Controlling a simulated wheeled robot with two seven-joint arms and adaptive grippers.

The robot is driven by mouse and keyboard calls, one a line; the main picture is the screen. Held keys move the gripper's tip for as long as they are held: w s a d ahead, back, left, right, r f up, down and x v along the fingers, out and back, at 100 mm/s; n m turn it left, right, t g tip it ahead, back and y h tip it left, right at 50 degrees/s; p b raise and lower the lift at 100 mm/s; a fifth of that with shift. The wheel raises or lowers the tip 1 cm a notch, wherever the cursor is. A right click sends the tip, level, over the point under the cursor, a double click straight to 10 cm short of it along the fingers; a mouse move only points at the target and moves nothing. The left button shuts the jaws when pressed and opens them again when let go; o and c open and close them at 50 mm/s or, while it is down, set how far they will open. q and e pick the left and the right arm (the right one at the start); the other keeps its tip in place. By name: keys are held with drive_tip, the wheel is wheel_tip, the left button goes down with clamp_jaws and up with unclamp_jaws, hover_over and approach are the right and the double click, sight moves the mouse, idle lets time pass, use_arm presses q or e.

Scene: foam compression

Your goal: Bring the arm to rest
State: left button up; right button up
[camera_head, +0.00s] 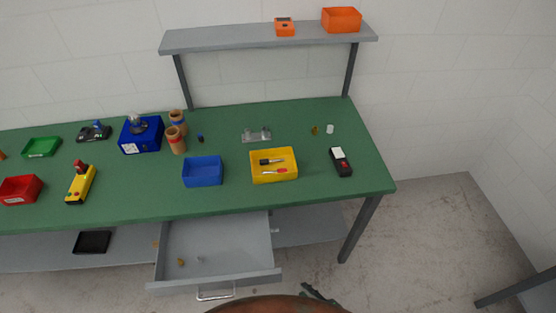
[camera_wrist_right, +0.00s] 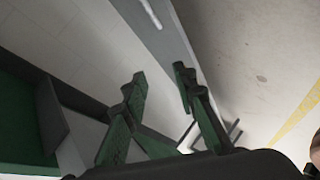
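My right gripper (camera_head: 318,294) shows only in part at the bottom edge of the head view, in front of the bench and to the right of the open drawer. In the right wrist view its two green and dark fingers (camera_wrist_right: 160,84) stand apart with nothing between them. It touches nothing that I can see. My left gripper is in neither view.
A green workbench (camera_head: 120,204) carries a blue bin (camera_head: 203,172), a yellow tray (camera_head: 262,180) with tools, and a black and red device (camera_head: 341,162). Its grey drawer (camera_head: 225,261) is pulled out towards me.

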drive_tip(key=s+d+f+m+g+h, duration=0.2)
drive_tip(key=s+d+f+m+h, duration=0.1)
drive_tip(key=s+d+f+m, duration=0.4)
drive_tip(key=s+d+f+m+g+h, duration=0.1)
drive_tip(key=s+d+f+m+h, duration=0.2)
drive_tip(key=d+f, duration=0.6)
drive_tip(key=s+d+f+m+g, duration=0.2)
drive_tip(key=s+f, duration=0.1)
drive_tip(key=s, duration=0.5)
drive_tip(key=s+d+f+m+g+h, duration=0.1)
drive_tip(key=s+d+f+m+g, duration=0.1)
drive_tip(key=s, duration=0.7)
drive_tip(key=s+d+f+m+g+h, duration=0.1)
drive_tip(key=s+f+m, duration=0.3)
drive_tip(key=s, duration=0.4)
drive_tip(key=shift+s+d+g, duration=0.15)
drive_tip(key=shift+d+g, duration=0.35)
drive_tip(key=shift+d, duration=0.1)
